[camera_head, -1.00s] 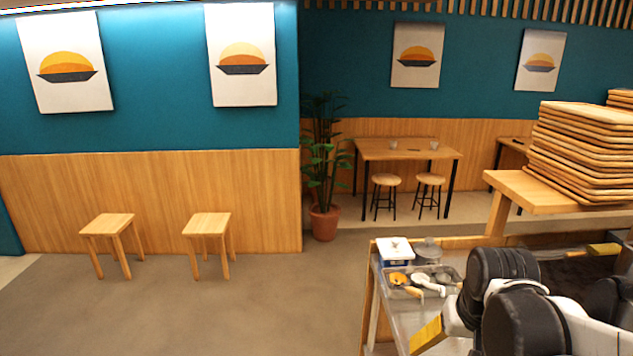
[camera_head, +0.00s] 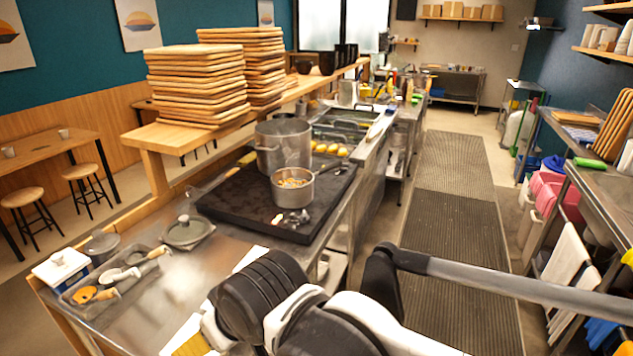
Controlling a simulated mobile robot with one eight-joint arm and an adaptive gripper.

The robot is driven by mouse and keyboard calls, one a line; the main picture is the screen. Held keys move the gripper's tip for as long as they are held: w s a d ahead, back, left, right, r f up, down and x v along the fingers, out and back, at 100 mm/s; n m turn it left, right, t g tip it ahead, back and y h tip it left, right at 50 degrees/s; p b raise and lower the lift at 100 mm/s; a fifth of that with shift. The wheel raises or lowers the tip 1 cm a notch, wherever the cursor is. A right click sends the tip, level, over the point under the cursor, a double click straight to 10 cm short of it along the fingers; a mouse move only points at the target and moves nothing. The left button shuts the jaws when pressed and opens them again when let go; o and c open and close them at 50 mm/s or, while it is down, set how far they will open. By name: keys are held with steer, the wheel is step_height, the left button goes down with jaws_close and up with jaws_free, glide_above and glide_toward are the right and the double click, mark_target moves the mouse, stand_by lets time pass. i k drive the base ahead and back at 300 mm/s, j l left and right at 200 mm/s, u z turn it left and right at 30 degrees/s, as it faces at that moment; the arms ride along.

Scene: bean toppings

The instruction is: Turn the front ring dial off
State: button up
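A black cooktop (camera_head: 225,203) sits on the steel counter in the middle of the view. A small pan with a long handle (camera_head: 293,190) stands on its front part, with orange-brown food inside. A larger steel pot (camera_head: 284,143) stands behind it. Small shiny shapes (camera_head: 292,221) lie at the cooktop's near edge; they are too small to tell whether they are the ring dials. No dial is clearly readable. My arm's black and white links cross the bottom of the view, apart from the cooktop in the picture. My gripper is not seen.
A wooden shelf (camera_head: 170,139) carries stacked boards. The matted aisle (camera_head: 450,230) is clear, with a side counter (camera_head: 590,165) at right.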

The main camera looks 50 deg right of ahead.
mark_target(303, 219)
steer(key=z, duration=1.25)
